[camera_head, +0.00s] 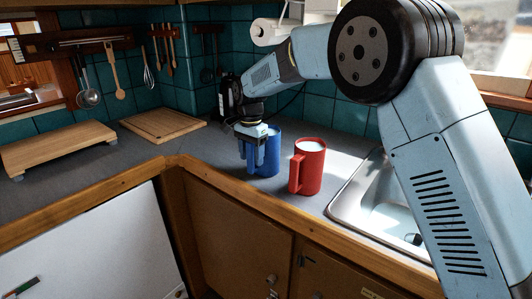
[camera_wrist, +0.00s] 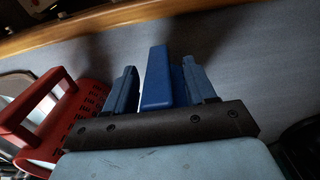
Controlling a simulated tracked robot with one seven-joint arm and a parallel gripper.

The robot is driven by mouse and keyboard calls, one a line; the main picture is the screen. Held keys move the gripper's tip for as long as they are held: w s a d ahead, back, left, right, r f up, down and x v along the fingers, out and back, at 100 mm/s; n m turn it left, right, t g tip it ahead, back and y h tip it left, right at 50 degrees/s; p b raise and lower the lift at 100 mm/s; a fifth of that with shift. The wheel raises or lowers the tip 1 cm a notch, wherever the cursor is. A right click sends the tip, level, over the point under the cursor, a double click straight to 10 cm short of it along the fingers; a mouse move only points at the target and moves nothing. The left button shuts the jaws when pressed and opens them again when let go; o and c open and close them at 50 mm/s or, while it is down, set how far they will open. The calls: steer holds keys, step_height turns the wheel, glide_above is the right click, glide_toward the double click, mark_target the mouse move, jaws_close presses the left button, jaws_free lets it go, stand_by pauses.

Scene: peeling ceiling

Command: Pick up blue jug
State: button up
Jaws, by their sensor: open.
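The blue jug (camera_head: 268,158) stands upright on the grey counter, left of the red mug, partly hidden behind my gripper. My gripper (camera_head: 249,160) points down at the left side of the jug, where its handle is. In the wrist view the blue handle (camera_wrist: 157,80) shows between my two spread fingers, with a gap on the left and little visible gap on the right. I cannot tell whether the right finger touches it. The fingers are open and not closed on the handle.
A red mug (camera_head: 308,166) stands just right of the jug, and a metal sink (camera_head: 350,193) lies beyond it. A dark bottle (camera_head: 229,97) stands behind my gripper. A cutting board (camera_head: 163,125) and a raised wooden board (camera_head: 58,148) lie left. The counter's front left is clear.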

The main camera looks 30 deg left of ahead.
jaws_close()
stand_by(0.3)
stand_by(1.0)
